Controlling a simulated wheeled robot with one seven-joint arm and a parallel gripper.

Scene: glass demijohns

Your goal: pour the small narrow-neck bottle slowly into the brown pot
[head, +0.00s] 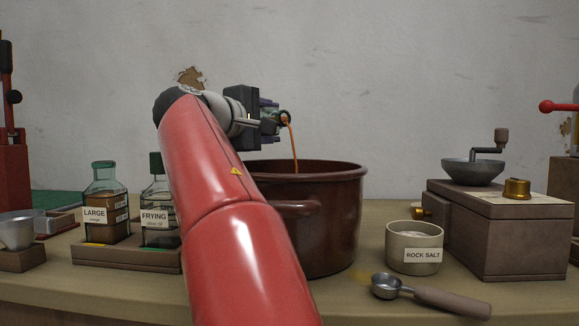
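The brown pot (335,215) stands on the table at the middle, its left part hidden behind my red arm. My gripper (270,118) is above the pot's rim, shut on the small narrow-neck bottle (285,115). The bottle is mostly hidden by the gripper; only its mouth end shows clearly, tipped toward the right. A thin orange-brown stream (293,145) runs from the mouth down past the rim into the pot. The level inside the pot is hidden.
A wooden tray (125,255) at left holds a bottle labelled LARGE (106,205) and one labelled FRYING (156,215). Right of the pot are a ROCK SALT cup (412,240), a scoop (430,293) and a grinder (500,235). A yellowish powder patch lies near the scoop.

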